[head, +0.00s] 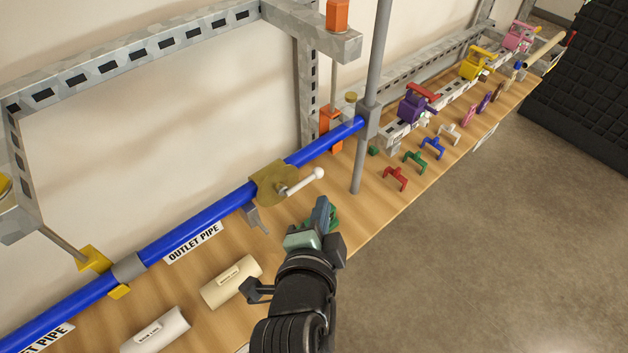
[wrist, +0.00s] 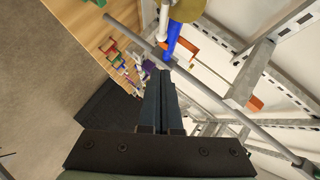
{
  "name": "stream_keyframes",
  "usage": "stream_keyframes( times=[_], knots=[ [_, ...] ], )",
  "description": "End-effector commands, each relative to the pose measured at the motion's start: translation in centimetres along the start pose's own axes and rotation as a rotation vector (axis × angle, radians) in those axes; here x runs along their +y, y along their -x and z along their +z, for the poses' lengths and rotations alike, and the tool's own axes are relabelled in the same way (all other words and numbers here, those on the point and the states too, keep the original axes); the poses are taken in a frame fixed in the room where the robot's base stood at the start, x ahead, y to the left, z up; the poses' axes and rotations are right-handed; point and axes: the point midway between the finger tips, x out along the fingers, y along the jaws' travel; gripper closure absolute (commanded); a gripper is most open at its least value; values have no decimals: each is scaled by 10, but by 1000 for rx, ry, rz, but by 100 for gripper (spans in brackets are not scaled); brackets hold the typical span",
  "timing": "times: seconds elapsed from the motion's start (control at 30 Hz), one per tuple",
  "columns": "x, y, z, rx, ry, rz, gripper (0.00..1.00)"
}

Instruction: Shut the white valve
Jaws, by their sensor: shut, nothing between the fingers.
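The white valve handle (head: 305,182) is a lever with a rounded end on a brass-coloured valve body (head: 268,184), set in the blue pipe. In the head view it slants up to the right, roughly in line with the pipe. My gripper (head: 322,207) is shut and empty, just below and right of the handle in that view. In the wrist view, the shut fingers (wrist: 161,78) point toward the white handle (wrist: 163,22), near the brass body (wrist: 187,9) at the top. I see no clear contact with the handle.
A grey vertical post (head: 373,95) stands right of the valve. Red (head: 396,178), green (head: 414,160) and blue (head: 433,147) forked pieces lie beyond it on the wooden bench. Two cylinders, cream (head: 231,282) and white (head: 156,332), lie at lower left. A metal frame stands behind the pipe.

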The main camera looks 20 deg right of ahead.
Motion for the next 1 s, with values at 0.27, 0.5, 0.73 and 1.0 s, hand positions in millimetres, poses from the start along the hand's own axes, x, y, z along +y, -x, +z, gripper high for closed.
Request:
stream_keyframes(
  times=[0.27, 0.5, 0.73, 1.0],
  knots=[
    [-2, -51, -1, 1, -1, 1, 100],
    [-2, -80, 15, -2, 1, 0, 100],
    [-1, -92, 27, -1, -1, -1, 100],
    [0, -94, 28, 0, 0, -1, 100]
  ],
)
